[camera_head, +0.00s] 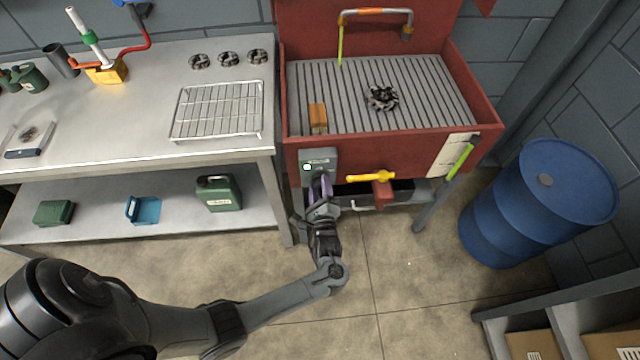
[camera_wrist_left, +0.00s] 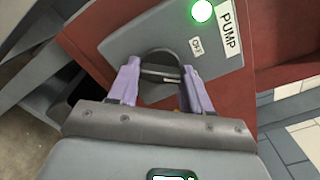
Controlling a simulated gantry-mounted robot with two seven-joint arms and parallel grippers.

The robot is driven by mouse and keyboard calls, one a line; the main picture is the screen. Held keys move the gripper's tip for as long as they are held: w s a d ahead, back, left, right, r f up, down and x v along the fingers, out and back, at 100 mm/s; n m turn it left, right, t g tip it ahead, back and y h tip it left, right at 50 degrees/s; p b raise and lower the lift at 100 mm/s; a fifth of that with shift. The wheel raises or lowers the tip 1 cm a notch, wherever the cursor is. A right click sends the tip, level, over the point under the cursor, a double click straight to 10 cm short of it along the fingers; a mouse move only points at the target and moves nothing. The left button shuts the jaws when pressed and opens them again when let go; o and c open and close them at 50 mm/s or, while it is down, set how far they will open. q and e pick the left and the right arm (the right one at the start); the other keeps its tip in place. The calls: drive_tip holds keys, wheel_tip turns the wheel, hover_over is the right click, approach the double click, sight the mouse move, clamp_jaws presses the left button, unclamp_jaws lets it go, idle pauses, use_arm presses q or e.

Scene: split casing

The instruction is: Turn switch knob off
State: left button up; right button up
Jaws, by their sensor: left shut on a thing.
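The switch box (camera_head: 318,157) is a grey panel on the front of the red basin, with a lit green lamp (camera_head: 307,167). In the left wrist view the panel (camera_wrist_left: 150,35) carries a bright green lamp (camera_wrist_left: 202,11), a "PUMP" label (camera_wrist_left: 229,32) and a small "OFF" label (camera_wrist_left: 196,46). The dark round switch knob (camera_wrist_left: 161,58) sits between the purple fingers of my left gripper (camera_wrist_left: 160,82). My left gripper (camera_head: 320,184) is shut on the knob, and its fingers partly hide it. The knob's pointer direction is not clear. My right gripper is not in view.
The red basin (camera_head: 394,148) has a yellow valve handle (camera_head: 370,177) right of the switch box. A steel bench (camera_head: 140,150) stands to the left, with a green canister (camera_head: 219,193) on its lower shelf. A blue drum (camera_head: 535,205) stands right. Floor between is clear.

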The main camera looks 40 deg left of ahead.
use_arm(q)
drive_tip(key=n+p, duration=0.1)
drive_tip(key=n, duration=0.3)
drive_tip(key=shift+n, duration=0.3)
drive_tip(key=n+p, duration=0.1)
drive_tip(key=n, duration=0.2)
idle(0.4)
drive_tip(key=o, duration=1.1)
drive_tip(key=shift+c, duration=0.2)
drive_tip(key=shift+s+d, duration=0.1)
